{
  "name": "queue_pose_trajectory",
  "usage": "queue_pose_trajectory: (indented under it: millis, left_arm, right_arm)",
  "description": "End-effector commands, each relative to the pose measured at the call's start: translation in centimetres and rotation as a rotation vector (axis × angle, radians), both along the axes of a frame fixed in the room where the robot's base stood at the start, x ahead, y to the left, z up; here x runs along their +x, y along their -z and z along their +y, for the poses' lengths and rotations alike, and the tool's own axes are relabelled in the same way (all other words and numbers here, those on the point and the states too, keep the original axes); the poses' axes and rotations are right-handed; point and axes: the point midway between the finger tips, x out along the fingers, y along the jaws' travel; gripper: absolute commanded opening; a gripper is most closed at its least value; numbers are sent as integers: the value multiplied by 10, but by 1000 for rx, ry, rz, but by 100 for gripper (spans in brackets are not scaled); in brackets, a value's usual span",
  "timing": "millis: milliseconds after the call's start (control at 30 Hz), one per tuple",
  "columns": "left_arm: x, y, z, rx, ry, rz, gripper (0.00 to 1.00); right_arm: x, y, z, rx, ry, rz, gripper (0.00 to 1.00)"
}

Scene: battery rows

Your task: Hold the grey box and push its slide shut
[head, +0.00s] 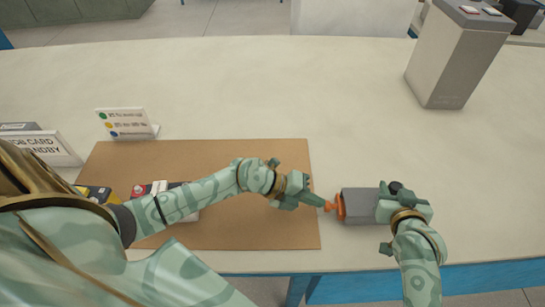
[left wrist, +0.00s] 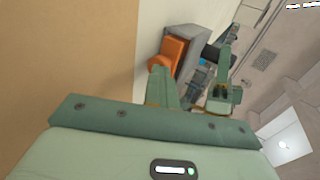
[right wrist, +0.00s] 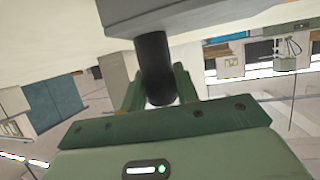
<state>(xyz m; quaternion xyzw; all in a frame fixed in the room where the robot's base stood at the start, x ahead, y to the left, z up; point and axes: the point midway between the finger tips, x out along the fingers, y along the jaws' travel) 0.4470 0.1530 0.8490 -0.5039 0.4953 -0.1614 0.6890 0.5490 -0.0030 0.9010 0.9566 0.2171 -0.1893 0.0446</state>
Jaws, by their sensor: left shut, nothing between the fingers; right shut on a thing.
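The grey box (head: 360,204) is at the right of the brown mat, near the table's front edge. Its orange slide (head: 340,207) sticks out a little at the left end, with a small orange knob (head: 329,206). My left gripper (head: 319,201) is shut and empty, its tips at the knob, touching or almost touching it. The left wrist view shows the slide (left wrist: 176,50) and the box (left wrist: 188,38) just beyond the fingertips. My right gripper (head: 394,192) is shut on the box's black handle (right wrist: 154,62), at the right end; its fingers partly hide the handle.
The brown mat (head: 270,232) lies under my left forearm, which partly hides several small items there. A sign with coloured dots (head: 127,123) and a white card (head: 50,147) stand at the left. A tall grey block (head: 455,55) stands at the back right. The table's middle back is clear.

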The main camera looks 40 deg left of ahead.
Motion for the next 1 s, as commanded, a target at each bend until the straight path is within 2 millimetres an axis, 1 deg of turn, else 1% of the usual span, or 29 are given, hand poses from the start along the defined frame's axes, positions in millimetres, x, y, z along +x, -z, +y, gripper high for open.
queue_pose_trajectory:
  millis: [33,167,267,533,700,800,1000]
  left_arm:
    - [-2,-1,0,-3,3,0,0]
    - [-11,-11,15,-1,2,0,0]
    - [-22,-23,34,2,1,1,0]
    - [-60,-64,93,4,1,5,0]
    - [-79,-87,123,2,2,5,0]
    - [-86,-95,134,1,0,3,0]
    - [-91,-102,143,1,1,1,0]
  right_arm:
    - [-3,2,5,7,-7,8,0]
    - [-3,3,4,6,-6,8,0]
    - [-3,3,3,4,-5,8,0]
    - [-2,3,2,3,-3,7,0]
    - [-2,3,2,0,-3,7,0]
    - [-2,3,1,0,-2,7,0]
    - [-1,3,1,-2,-2,6,0]
